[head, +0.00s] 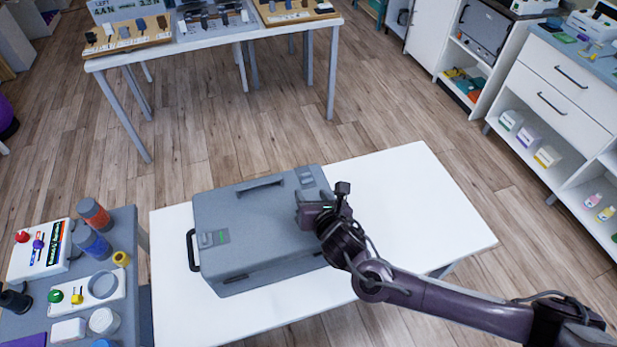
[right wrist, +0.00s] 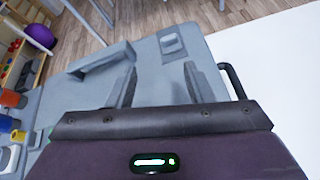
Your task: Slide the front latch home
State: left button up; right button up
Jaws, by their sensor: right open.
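A grey hard case (head: 262,225) lies shut on a white table. One latch (head: 215,238), with a green mark, is at the left of its lid. Another latch (head: 306,177) is at the far right corner; the right wrist view shows a latch (right wrist: 172,43) beyond my fingers. I cannot tell which is the front latch. My right gripper (head: 303,212) is over the right part of the lid, nearer the far latch. Its two fingers (right wrist: 158,78) stand apart with nothing between them. I cannot tell if they touch the lid. My left gripper is not in view.
The case has a raised handle (head: 260,187) along its far edge and a dark side handle (head: 193,250). The white table (head: 425,195) is clear to the right. A side table (head: 128,225) with jars and small items stands at left.

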aim_at(307, 176)
jog(key=n, duration=0.1)
jog(key=w+d+n, duration=0.1)
jog(key=shift+w+d+f+n+t, duration=0.2)
jog(key=shift+n+t, duration=0.1)
jog(key=shift+n, duration=0.1)
jog(key=shift+w, duration=0.2)
jog(key=shift+p+x, duration=0.85)
jog(key=shift+x, duration=2.85)
jog(key=shift+a, duration=0.15)
jog(key=shift+c, duration=0.2)
grip_shut()
